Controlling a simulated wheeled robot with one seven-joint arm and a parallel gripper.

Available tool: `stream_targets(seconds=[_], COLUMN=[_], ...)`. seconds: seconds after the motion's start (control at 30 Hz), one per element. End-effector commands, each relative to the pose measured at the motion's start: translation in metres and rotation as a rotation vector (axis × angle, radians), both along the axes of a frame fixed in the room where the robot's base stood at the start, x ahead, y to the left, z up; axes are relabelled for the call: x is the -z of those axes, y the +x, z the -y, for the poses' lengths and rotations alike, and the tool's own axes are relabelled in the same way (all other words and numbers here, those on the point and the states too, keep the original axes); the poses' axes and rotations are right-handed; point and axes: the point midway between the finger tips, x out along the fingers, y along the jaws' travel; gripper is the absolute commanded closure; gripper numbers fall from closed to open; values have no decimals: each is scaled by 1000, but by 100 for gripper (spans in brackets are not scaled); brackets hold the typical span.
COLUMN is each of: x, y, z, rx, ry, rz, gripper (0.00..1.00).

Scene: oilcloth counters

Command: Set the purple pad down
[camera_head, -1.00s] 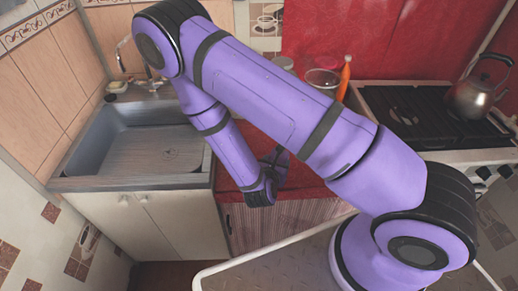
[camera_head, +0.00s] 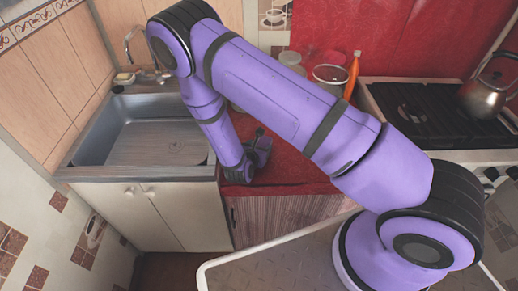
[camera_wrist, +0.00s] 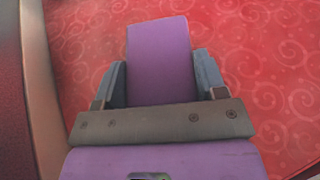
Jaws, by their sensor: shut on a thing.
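The purple pad (camera_wrist: 160,62) shows in the wrist view as a purple block between the two fingers of my gripper (camera_wrist: 160,80). My gripper is shut on it. The red patterned oilcloth counter (camera_wrist: 265,75) lies beneath the pad. In the head view my gripper (camera_head: 260,148) is low over the front left part of the red counter (camera_head: 300,165), beside the sink. The pad cannot be made out clearly in the head view. I cannot tell whether it touches the oilcloth.
The steel sink (camera_head: 88,150) is to the left. A pot (camera_head: 330,78) and an orange bottle (camera_head: 352,75) stand at the back of the counter. The stove (camera_head: 440,115) with a kettle (camera_head: 483,97) is at the right. Red cloth right of my gripper is clear.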

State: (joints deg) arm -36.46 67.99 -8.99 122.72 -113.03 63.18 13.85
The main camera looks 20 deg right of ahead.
Motion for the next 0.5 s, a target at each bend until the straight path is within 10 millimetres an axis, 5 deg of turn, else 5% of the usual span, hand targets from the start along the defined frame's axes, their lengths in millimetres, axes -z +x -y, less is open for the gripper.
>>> stream_targets(seconds=[0.4, 0.43, 0.5], x=[7, 7, 7], y=[0, 0, 0], z=[0, 0, 0], rx=[0, 0, 0], ry=[1, 1, 1], rz=[1, 1, 1], gripper=[57, 33, 17])
